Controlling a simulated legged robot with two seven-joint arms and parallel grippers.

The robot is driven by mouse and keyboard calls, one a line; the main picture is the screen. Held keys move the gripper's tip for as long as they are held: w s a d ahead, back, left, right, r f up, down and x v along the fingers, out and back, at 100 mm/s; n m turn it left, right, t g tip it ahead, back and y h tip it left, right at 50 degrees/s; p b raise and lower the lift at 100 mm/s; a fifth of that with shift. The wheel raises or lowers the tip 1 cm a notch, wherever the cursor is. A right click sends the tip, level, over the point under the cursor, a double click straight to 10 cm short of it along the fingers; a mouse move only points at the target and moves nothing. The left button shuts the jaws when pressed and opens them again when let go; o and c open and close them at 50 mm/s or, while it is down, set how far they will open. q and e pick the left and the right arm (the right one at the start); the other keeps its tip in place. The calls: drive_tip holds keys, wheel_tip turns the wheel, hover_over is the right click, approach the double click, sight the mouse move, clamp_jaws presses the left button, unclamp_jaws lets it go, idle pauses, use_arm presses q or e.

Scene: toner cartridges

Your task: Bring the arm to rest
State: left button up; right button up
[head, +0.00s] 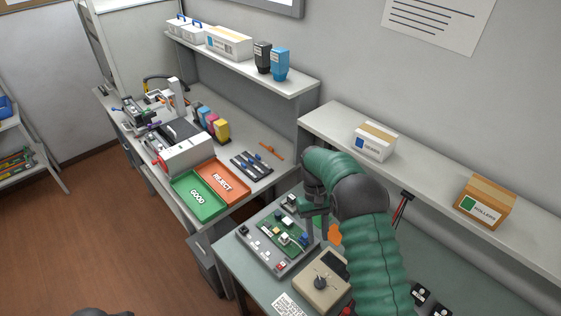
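My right arm, in a green ribbed sleeve with a dark elbow, comes in from the bottom right of the head view. It reaches over the near bench. Its dark gripper (317,230) points down above the right edge of a grey fixture (263,250) that holds a green circuit board (284,236). The two fingers look apart, with nothing seen between them. Whether the fingertips touch the fixture cannot be told. My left gripper is not in view.
A beige meter box (322,283) stands close beside my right forearm. The far bench holds a green GOOD tray (187,208), an orange REJECT tray (236,191) and coloured cartridges (212,124). A shelf with a white box (375,142) and a brown box (486,202) runs behind the arm.

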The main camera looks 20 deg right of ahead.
drive_tip(key=s+a+f+t+b, duration=0.2)
drive_tip(key=s+a+t+b, duration=0.1)
drive_tip(key=s, duration=0.5)
drive_tip(key=s+a+f+n+t+b, duration=0.1)
drive_tip(key=s+a+f+t+b, duration=0.1)
drive_tip(key=s+a+t+b, duration=0.2)
drive_tip(key=s+a+b, duration=0.2)
drive_tip(key=s+b, duration=0.2)
drive_tip(key=shift+a, duration=0.25)
drive_tip(key=shift+a, duration=0.1)
drive_tip(key=shift+a, duration=0.15)
drive_tip(key=shift+w, duration=0.1)
